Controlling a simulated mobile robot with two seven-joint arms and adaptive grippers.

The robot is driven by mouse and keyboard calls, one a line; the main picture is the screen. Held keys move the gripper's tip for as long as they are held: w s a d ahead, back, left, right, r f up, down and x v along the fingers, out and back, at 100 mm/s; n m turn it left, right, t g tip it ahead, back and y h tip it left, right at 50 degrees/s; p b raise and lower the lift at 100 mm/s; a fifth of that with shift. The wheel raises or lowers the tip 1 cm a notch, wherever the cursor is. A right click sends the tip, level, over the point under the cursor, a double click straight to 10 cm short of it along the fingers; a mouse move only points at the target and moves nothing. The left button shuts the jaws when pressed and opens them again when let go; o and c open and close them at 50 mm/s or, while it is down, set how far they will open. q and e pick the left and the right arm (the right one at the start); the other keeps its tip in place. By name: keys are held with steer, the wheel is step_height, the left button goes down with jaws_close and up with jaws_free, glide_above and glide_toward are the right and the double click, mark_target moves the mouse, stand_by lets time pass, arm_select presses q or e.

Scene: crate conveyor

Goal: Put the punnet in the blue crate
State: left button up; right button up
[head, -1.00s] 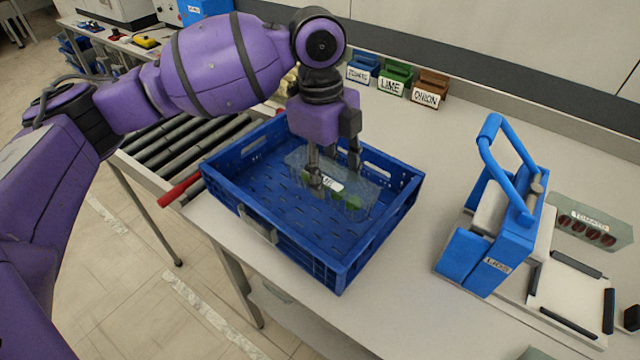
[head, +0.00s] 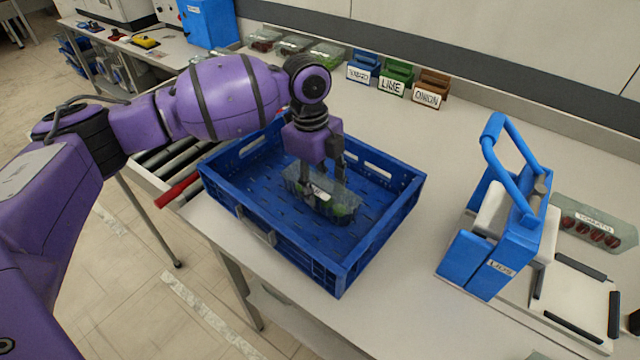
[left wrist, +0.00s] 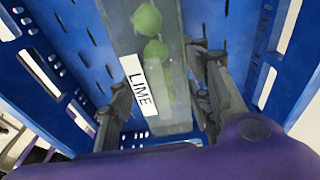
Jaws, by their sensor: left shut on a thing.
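The clear punnet (head: 342,205) holds green limes and has a white LIME label. It is inside the blue crate (head: 345,272), within its walls; I cannot tell whether it touches the crate floor. My left gripper (head: 322,190) points down into the crate and is shut on the punnet. In the left wrist view the punnet (left wrist: 160,85) lies between the two fingers (left wrist: 165,95), with the label facing the camera and the crate wall (left wrist: 262,50) around it. My right gripper is not in view.
The crate stands on the bench by a roller conveyor (head: 160,160). Blue, green (head: 394,80) and brown labelled bins stand behind. A blue handled device (head: 490,235) and a tomato punnet (head: 592,225) are at right. Bench between crate and device is clear.

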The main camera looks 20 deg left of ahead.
arm_select(q)
steer(key=shift+f, duration=0.15)
steer(key=o, duration=1.2)
steer(key=r, duration=0.4)
steer(key=a+r, duration=0.1)
steer(key=r, duration=0.7)
steer(key=shift+w+a+r, duration=0.1)
steer(key=shift+w+a, duration=0.05)
steer(key=shift+w, duration=0.1)
